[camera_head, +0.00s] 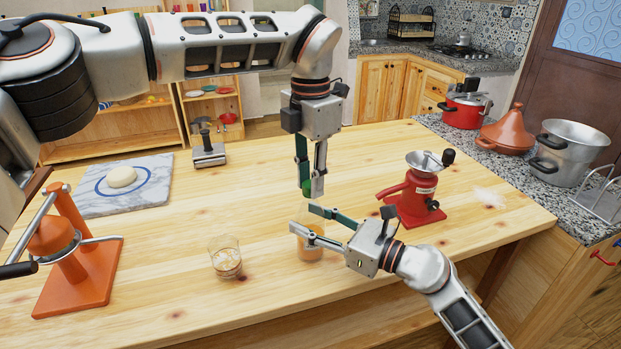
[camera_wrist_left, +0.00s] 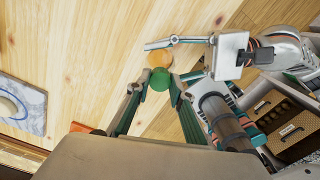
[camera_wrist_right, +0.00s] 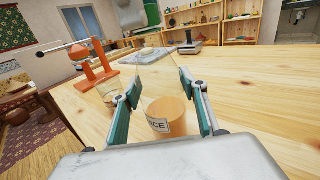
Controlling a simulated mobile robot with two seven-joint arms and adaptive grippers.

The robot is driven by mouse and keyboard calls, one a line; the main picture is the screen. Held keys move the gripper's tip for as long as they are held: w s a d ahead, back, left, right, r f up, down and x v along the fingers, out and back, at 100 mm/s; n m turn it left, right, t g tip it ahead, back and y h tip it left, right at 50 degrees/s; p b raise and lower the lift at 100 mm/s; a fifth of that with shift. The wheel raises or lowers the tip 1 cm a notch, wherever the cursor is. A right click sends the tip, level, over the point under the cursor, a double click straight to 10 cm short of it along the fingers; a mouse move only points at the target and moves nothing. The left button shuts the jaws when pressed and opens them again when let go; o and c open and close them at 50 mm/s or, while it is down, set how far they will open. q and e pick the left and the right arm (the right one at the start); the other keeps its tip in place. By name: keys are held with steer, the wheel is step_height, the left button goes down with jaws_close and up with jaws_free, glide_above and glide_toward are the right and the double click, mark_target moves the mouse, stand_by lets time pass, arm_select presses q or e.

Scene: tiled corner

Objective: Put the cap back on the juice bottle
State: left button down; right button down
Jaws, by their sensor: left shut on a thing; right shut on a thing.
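The juice bottle (camera_head: 309,250) stands on the table, clear with orange juice in its lower part. My right gripper (camera_head: 304,220) is shut on its upper part, one finger on each side. The right wrist view shows the juice and part of the label (camera_wrist_right: 158,125) between the fingers. My left gripper (camera_head: 312,184) points down and is shut on the green cap (camera_head: 317,188), which is above the bottle. In the left wrist view the cap (camera_wrist_left: 160,79) sits between the fingertips, just beside the orange bottle (camera_wrist_left: 159,58). The bottle's mouth is hard to make out.
A glass (camera_head: 226,262) stands left of the bottle, and a red grinder (camera_head: 414,200) stands to the right. An orange press (camera_head: 80,265) is at far left, near a marble board (camera_head: 150,200) with dough. A metal-topped tool (camera_head: 208,155) stands behind. Table between is clear.

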arm_select(q)
steer(key=m, duration=0.3)
steer(key=shift+m, duration=0.4)
steer(key=m, duration=0.4)
steer(key=shift+m, duration=0.3)
steer(key=c, duration=1.7)
jaws_free()
step_height(320, 180, up, 12)
arm_select(e)
steer(key=c, duration=1.1)
jaws_free()
steer(key=shift+o, duration=0.2)
